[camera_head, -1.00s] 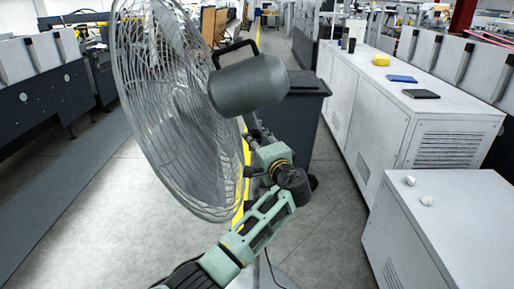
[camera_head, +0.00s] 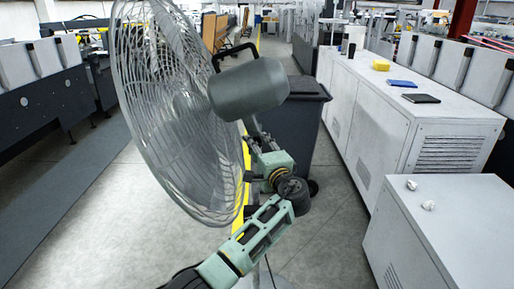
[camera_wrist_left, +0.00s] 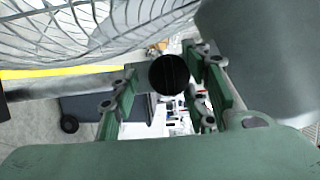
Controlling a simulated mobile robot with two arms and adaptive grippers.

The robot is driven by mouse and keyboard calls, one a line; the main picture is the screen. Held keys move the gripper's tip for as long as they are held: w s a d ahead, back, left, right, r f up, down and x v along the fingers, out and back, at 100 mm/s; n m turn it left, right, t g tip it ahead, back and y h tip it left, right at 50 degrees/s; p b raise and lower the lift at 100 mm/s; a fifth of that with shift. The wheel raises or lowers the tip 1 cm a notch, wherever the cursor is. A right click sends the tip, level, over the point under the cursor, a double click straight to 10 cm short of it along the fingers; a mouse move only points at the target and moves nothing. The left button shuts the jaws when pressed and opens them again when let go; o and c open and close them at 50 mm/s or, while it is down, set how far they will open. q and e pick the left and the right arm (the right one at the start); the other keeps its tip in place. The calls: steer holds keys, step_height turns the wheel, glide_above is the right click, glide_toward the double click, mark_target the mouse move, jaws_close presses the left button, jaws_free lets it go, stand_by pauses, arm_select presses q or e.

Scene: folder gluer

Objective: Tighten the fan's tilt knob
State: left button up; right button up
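The fan (camera_head: 178,120) stands on the left of the head view, with its wire cage facing left and its grey motor housing (camera_head: 250,88) on the right. In the left wrist view, the round black tilt knob (camera_wrist_left: 170,74) shows a dark slot across its face. My left gripper (camera_wrist_left: 163,72) is open, with its green fingers on either side of the knob; I cannot tell if they touch it. In the head view, my left gripper (camera_head: 258,138) is just below the motor housing, where its fingertips and the knob are largely hidden. My right gripper is out of view.
A dark bin (camera_head: 298,125) stands just behind the fan. White cabinets (camera_head: 400,110) line the right, with a yellow item (camera_head: 381,65), a blue item (camera_head: 402,83) and a black flat item (camera_head: 421,98) on top. The floor at lower left is clear.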

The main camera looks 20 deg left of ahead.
arm_select(q)
steer(key=shift+o, duration=0.4)
steer(key=shift+r, duration=0.1)
steer(key=v, duration=1.2)
